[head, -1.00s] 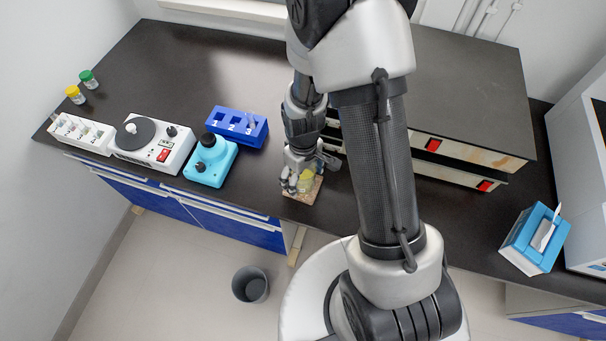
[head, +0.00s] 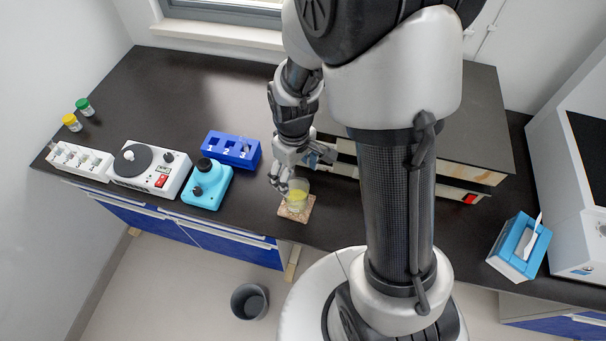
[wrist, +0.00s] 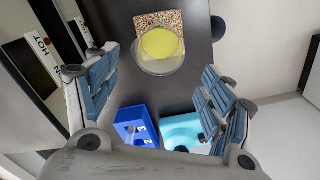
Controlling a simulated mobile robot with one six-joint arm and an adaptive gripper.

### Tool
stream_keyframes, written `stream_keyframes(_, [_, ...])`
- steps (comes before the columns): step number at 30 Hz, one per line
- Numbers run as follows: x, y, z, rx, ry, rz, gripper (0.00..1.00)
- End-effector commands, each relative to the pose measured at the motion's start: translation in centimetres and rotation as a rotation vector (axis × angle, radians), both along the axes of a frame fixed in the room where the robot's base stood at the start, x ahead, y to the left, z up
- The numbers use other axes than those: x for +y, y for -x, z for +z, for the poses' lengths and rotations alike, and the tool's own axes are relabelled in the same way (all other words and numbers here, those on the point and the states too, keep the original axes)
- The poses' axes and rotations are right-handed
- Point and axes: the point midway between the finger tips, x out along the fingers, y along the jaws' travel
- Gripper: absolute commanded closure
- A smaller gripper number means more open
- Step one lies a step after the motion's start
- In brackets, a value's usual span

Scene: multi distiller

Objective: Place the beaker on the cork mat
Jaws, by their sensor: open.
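The beaker (head: 298,196) is clear glass with yellow contents. It stands upright on the cork mat (head: 284,212) near the front edge of the dark bench. In the wrist view the beaker (wrist: 160,49) overlaps the speckled mat (wrist: 146,18); part of its outline passes beyond the mat there, and its base edge is hard to make out. My gripper (head: 298,170) is just behind the beaker in the head view. In the wrist view my gripper (wrist: 156,88) has its fingers wide apart, with nothing between them, and the beaker lies beyond the fingertips.
A blue numbered rack (head: 232,150), a turquoise device (head: 207,184) and a white hotplate (head: 150,170) stand left of the mat. A low stacked unit (head: 480,140) is behind to the right. A blue tissue box (head: 518,246) is far right. Bench right of the mat is clear.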

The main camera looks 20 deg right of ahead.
Motion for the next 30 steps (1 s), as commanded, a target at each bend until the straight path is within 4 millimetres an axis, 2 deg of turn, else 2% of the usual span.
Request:
stream_keyframes(4, [0.0, 0.4, 5.0, -0.063, -0.002, -0.055, 0.25])
stream_keyframes(8, [0.0, 2.3, 10.8, -0.137, -0.010, -0.140, 0.25])
stream_keyframes(12, [0.0, 5.5, 16.0, -0.217, -0.027, -0.235, 0.25])
stream_keyframes(15, [0.0, 8.2, 19.0, -0.272, -0.043, -0.301, 0.25])
stream_keyframes(18, [0.0, 10.8, 21.0, -0.320, -0.059, -0.361, 0.25])
stream_keyframes(22, [0.0, 13.4, 22.4, -0.366, -0.079, -0.418, 0.25])
stream_keyframes(25, [0.0, 14.6, 22.9, -0.384, -0.089, -0.444, 0.25])
stream_keyframes(30, [0.0, 15.2, 23.1, -0.393, -0.094, -0.459, 0.25])
